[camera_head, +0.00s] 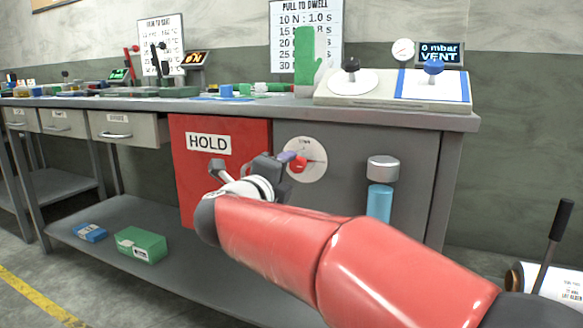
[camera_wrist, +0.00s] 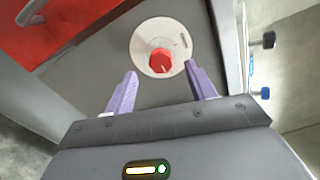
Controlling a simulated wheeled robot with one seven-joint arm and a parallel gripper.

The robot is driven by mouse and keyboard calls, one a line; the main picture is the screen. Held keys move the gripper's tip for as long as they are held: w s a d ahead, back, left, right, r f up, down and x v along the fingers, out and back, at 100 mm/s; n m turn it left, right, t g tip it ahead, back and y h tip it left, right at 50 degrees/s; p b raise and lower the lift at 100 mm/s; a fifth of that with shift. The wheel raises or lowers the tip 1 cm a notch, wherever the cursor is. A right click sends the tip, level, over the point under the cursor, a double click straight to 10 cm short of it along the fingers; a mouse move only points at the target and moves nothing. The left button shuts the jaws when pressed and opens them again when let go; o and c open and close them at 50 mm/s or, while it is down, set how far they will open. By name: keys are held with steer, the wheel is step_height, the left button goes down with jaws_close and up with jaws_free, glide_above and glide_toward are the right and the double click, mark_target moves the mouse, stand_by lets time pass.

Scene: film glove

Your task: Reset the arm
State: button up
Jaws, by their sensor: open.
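My gripper (camera_wrist: 162,92) shows in the wrist view with its two purple fingers apart and nothing between them. It points at a red knob (camera_wrist: 160,62) on a round white dial (camera_wrist: 142,40), and the knob shows beyond the gap between the fingers. In the head view my gripper (camera_head: 285,160) is at the left edge of the dial (camera_head: 316,166), in front of the bench's grey cabinet face. The red knob (camera_head: 298,164) is close beside the fingers there. I cannot tell from these views whether a finger touches it.
A red HOLD door (camera_head: 185,185) with a handle is left of my gripper. The bench top (camera_head: 300,103) above carries a green glove (camera_head: 306,65) and a lever panel (camera_head: 335,101). A green box (camera_head: 140,245) lies on the low shelf.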

steer(key=shift+s+a, duration=0.2)
steer(key=shift+s, duration=0.4)
steer(key=s+d+r+n+y, duration=0.1)
steer(key=s+d+n+y, duration=0.35)
steer(key=n+y, duration=0.8)
steer(key=s+d+f+n+g+h, duration=0.3)
steer(key=s+d+f+n+g, duration=0.4)
steer(key=s+f, duration=0.5)
steer(key=s+d+f+n+g+h, duration=0.3)
steer(key=s+d+f+n+g, duration=0.15)
steer(key=s+d+f, duration=0.55)
step_height(320, 180, up, 11)
steer(key=s+p, duration=0.2)
steer(key=p, duration=1.1)
steer(key=shift+a+n, duration=0.25)
steer(key=shift+n, duration=0.15)
